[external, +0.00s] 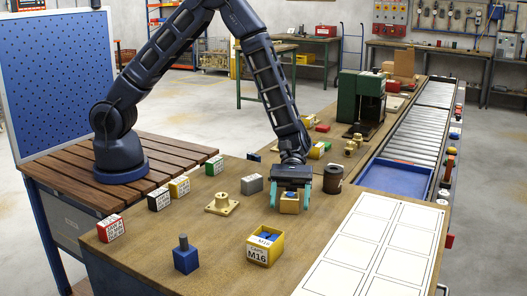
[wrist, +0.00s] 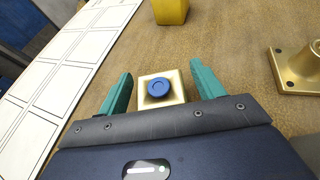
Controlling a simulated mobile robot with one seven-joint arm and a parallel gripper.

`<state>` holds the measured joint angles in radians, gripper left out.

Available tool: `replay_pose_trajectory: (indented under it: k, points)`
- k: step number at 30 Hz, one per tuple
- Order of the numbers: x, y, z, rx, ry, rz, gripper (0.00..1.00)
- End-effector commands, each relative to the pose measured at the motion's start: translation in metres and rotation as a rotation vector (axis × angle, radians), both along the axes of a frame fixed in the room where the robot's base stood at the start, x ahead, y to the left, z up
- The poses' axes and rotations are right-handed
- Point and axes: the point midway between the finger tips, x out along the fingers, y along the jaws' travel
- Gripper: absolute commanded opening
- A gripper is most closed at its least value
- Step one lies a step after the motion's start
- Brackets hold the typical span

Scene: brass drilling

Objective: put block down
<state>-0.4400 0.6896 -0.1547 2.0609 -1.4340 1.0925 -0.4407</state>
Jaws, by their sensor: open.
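The block (external: 290,207) is a small brass-coloured square piece standing on the wooden workbench. In the wrist view the brass block (wrist: 149,81) shows a round blue piece with a small hole on top. My gripper (external: 290,200) is low over the bench with its teal fingers on either side of the block. In the wrist view my gripper (wrist: 161,70) is open, with a visible gap between each finger and the block. The block's underside is hidden.
A yellow M16 bin (external: 264,252) stands in front of the block, and a blue block with a peg (external: 186,260) front left. A brass flange (external: 221,206) and grey block (external: 252,184) lie left. A dark brown cup (external: 333,180) stands close right. A white grid sheet (external: 375,245) lies front right.

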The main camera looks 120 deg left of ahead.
Motion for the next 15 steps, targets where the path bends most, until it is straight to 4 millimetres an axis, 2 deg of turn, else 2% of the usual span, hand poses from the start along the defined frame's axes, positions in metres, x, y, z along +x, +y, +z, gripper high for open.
replay_pose_trajectory:
  k: [9, 15]
  points:
    - [-0.021, 0.053, 0.024, 0.001, -0.002, 0.003, 0.67]
    - [-0.032, 0.080, 0.035, 0.000, -0.001, 0.003, 0.67]
